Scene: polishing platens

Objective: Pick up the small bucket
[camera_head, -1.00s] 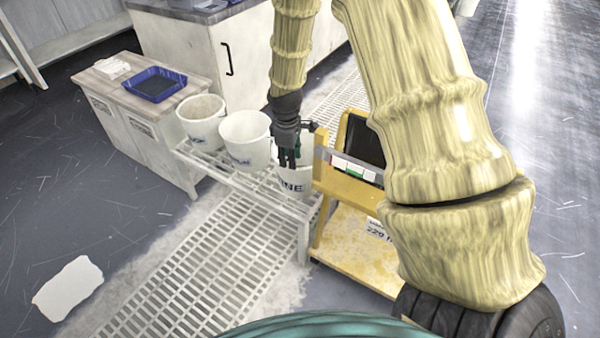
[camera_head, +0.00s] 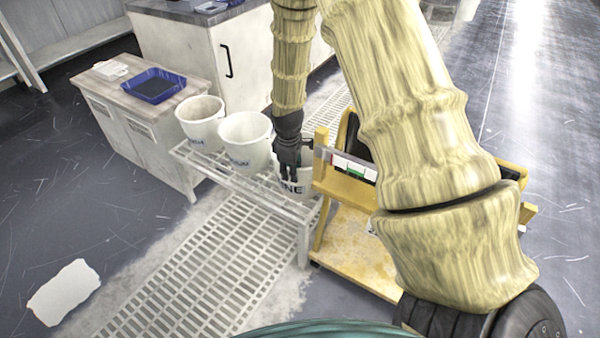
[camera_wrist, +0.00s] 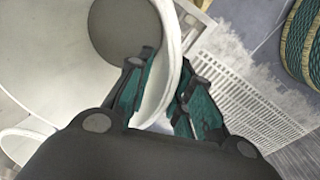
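Three white buckets stand in a row on a white slatted rack. The right-hand bucket (camera_head: 304,186), marked with dark letters ending in "NE", is partly hidden by my gripper (camera_head: 290,174). The middle bucket (camera_head: 245,150) and the left bucket (camera_head: 201,128) look larger. In the wrist view, my gripper (camera_wrist: 162,98) straddles a white bucket's rim (camera_wrist: 172,60). One finger is inside the bucket and the other outside. The fingers are apart, with a visible gap between the inner finger and the wall. I cannot tell whether the outer finger touches it.
A yellow cart (camera_head: 350,262) stands close on the right of the rack (camera_head: 262,200). A cabinet with a blue tray (camera_head: 153,86) is at the left. A larger white cabinet (camera_head: 190,52) stands behind. A grated floor strip (camera_head: 195,275) runs in front.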

